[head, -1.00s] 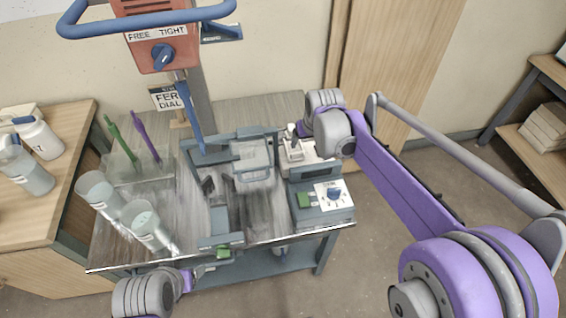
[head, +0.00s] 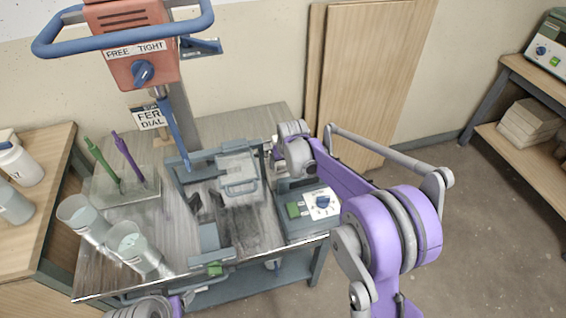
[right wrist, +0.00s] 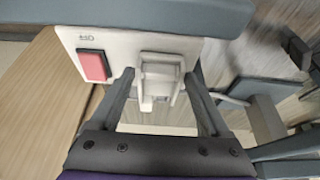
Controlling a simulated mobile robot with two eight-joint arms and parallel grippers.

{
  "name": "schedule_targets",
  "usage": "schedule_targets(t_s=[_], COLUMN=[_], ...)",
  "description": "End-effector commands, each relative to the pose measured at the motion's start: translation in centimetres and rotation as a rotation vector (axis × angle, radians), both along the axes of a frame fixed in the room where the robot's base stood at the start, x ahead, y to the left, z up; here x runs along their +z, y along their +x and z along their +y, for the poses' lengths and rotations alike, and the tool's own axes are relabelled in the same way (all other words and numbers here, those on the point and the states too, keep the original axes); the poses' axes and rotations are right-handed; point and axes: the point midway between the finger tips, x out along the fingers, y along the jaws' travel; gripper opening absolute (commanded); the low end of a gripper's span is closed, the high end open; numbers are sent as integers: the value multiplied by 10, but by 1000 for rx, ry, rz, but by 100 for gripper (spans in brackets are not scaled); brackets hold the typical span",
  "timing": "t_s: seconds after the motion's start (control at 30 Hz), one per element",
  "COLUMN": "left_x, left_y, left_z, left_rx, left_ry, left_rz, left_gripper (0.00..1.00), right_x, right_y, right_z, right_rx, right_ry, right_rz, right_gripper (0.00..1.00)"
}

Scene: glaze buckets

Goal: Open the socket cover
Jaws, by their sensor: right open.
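In the right wrist view a white socket plate (right wrist: 105,48) carries a pale socket cover (right wrist: 160,78) and a red switch (right wrist: 91,66). The cover looks closed over the socket, with a flap hanging down its front. My right gripper (right wrist: 158,75) is open, with one finger on each side of the cover; I cannot tell whether either touches it. In the head view my right wrist hides most of the socket at the back right of the bench. My left gripper (head: 188,297) is low at the front edge, partly out of view, its jaws unclear.
A grey box with a blue dial (head: 322,201) stands just in front of the socket. A clamp frame with a clear lid (head: 238,178) is left of it. Buckets (head: 133,246) stand at the bench's front left. An orange-headed mixer (head: 132,45) rises behind. Floor at right is clear.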

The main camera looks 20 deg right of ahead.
Motion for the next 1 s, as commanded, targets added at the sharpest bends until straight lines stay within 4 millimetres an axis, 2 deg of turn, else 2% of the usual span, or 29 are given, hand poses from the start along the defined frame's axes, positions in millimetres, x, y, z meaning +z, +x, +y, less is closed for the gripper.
schedule_targets(t_s=[0.3,0.73,1.0], left_x=[0,0,0], left_y=[0,0,0], left_z=[0,0,0], left_rx=[0,0,0], left_ry=[0,0,0], left_rz=[0,0,0], left_gripper=[70,70,70], right_x=[-2,-2,-2], right_y=[1,1,1], right_z=[0,0,0], right_rx=[0,0,0], right_ry=[0,0,0], right_rz=[0,0,0], right_gripper=[78,1,0])
